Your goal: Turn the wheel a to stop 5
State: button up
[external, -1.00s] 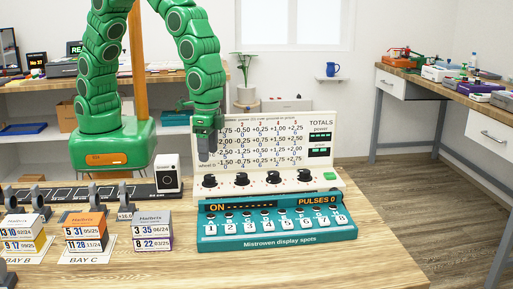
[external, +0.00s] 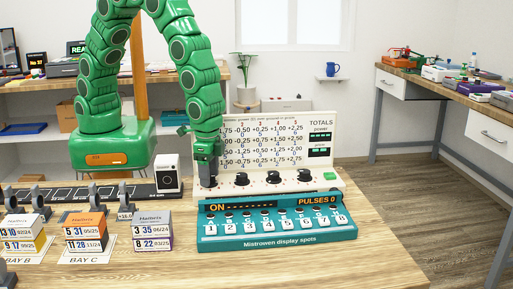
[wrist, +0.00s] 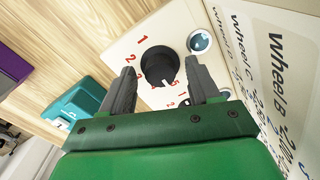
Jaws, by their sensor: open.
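Wheel a appears to be the round black knob (wrist: 158,64) in the wrist view, with a white mark on its lower edge beside a red digit that looks like 5. Other red digits, 1 and 2 among them, ring it; some are hidden. My gripper (wrist: 160,68) is open, its two grey fingers on either side of the knob with gaps showing. Whether the fingertips reach down past its top, I cannot tell. In the external view my gripper (external: 208,178) is low over the leftmost knob of the cream panel (external: 325,187) and hides most of it.
Several more black knobs, one here (external: 241,179), stand in a row to the right, then a green button (external: 330,176). A printed board (external: 262,128) rises behind. A teal display box (external: 272,230) stands in front. Cartons (external: 152,231) stand at the left.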

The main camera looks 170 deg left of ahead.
jog(key=c, duration=1)
jog(key=shift+m, duration=0.6)
jog(key=shift+c, duration=0.2)
jog(key=o, duration=1)
jog(key=shift+o, duration=0.2)
jog(key=shift+r, duration=0.15)
jog(key=shift+r, duration=3.75)
